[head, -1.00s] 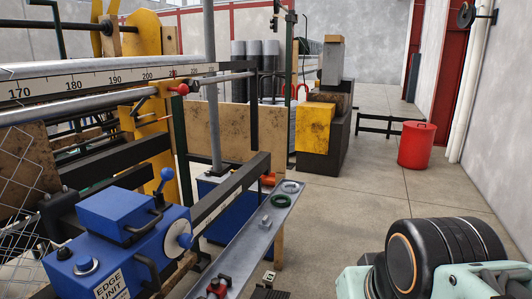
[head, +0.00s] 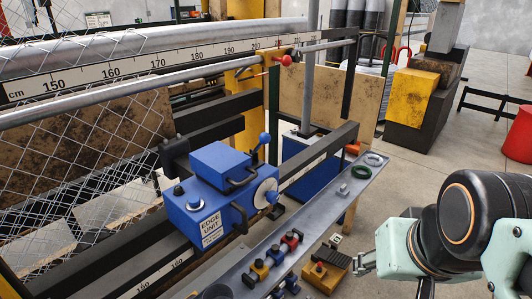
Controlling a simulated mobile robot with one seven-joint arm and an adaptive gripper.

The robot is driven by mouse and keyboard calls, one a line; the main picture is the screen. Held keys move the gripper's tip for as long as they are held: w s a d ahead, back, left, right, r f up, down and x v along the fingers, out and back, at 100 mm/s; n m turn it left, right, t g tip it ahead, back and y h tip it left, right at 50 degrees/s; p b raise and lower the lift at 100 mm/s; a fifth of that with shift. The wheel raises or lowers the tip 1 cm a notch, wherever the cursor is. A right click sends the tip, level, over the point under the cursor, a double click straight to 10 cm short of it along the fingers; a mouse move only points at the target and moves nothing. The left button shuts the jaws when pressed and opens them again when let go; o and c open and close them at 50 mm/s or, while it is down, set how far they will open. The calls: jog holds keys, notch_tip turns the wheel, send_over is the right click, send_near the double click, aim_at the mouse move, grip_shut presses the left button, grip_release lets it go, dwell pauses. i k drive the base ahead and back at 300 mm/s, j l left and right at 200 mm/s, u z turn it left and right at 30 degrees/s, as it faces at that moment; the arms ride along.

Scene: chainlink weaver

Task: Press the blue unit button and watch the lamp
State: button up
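The blue edge unit (head: 222,178) sits on a dark rail left of centre, with a white "EDGE UNIT" label on its front. On its top left are a silver round button (head: 195,204) and a small black knob (head: 178,191). A white disc with a blue hub (head: 272,197) is on its right side, and a blue ball-ended lever stands behind. I cannot make out a lit lamp on it. My gripper (head: 361,263) is at the lower right, well apart from the unit, pointing left. Its fingers are small and partly seen; their opening is unclear.
Chain-link mesh (head: 75,150) fills the left.

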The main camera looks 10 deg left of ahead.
aim_at(194, 201)
jog(key=j+u, duration=0.1)
jog(key=u, duration=0.8)
